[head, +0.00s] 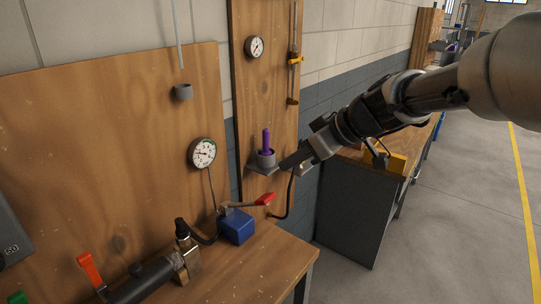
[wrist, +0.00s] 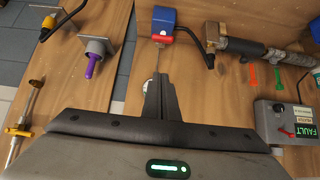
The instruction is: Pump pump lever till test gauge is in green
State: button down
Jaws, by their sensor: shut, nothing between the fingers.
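The pump is a blue block (head: 237,227) on the wooden bench, with a thin metal lever ending in a red grip (head: 265,199). The lever points right and slightly up. In the wrist view the blue block (wrist: 163,16) and red grip (wrist: 161,38) are at the top centre, ahead of the fingertips. A round white-faced gauge (head: 202,152) is on the board above the pump, with a thin line running down from it; its needle and coloured zone are too small to read. My gripper (head: 284,165) is shut and empty, above and right of the red grip, apart from it.
A purple rod in a grey cup (head: 266,155) stands on a small bracket close to my gripper. A second gauge (head: 254,47) hangs higher up. A dark cylinder (head: 148,281) and red-handled valve (head: 89,268) lie left. A grey box (wrist: 285,122) shows in the wrist view.

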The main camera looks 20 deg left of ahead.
jog(key=shift+a+r, duration=0.15)
jog(key=shift+r, duration=0.15)
jog(key=shift+s, duration=0.15)
jog(key=p, duration=0.2)
send_over(270, 199)
jog(key=a, duration=0.2)
jog(key=f, duration=0.7)
jog(key=shift+d, duration=0.25)
jog(key=shift+d+f+b, duration=0.2)
jog(key=shift+d+f, duration=0.2)
jog(key=shift+f, duration=0.2)
jog(key=shift+d+f+b, duration=0.15)
jog(key=shift+d+f, duration=0.2)
jog(key=shift+f, duration=0.2)
jog(key=shift+s+d+f, duration=0.2)
jog(key=shift+d+f, duration=0.05)
jog(key=shift+f, duration=0.3)
